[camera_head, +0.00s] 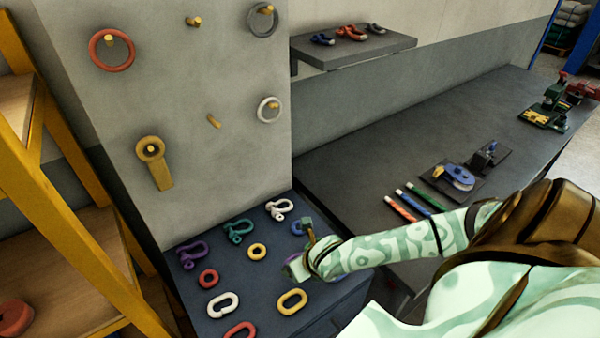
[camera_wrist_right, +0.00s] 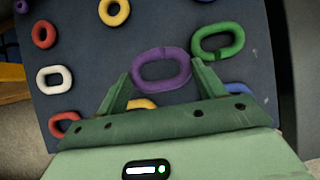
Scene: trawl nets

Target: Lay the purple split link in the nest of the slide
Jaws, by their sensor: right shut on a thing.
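The purple split link (camera_wrist_right: 161,69) is an oval ring. In the right wrist view my right gripper (camera_wrist_right: 160,72) is shut on it, one finger at each end. I cannot tell whether the link still touches the panel. A dark plate with a blue round part and a black block (camera_head: 465,172) lies on the bench. A green and yellow device with red parts (camera_head: 550,108) stands farther right. I cannot tell which is the slide. My left gripper is not in view.
The dark panel (camera_head: 196,328) carries several rings, links and shackles, with a green link (camera_wrist_right: 218,40) close beside my right finger. Coloured sticks (camera_head: 420,200) lie on the bench (camera_head: 390,145). A shelf (camera_head: 350,48) and a pegboard (camera_head: 200,85) stand behind.

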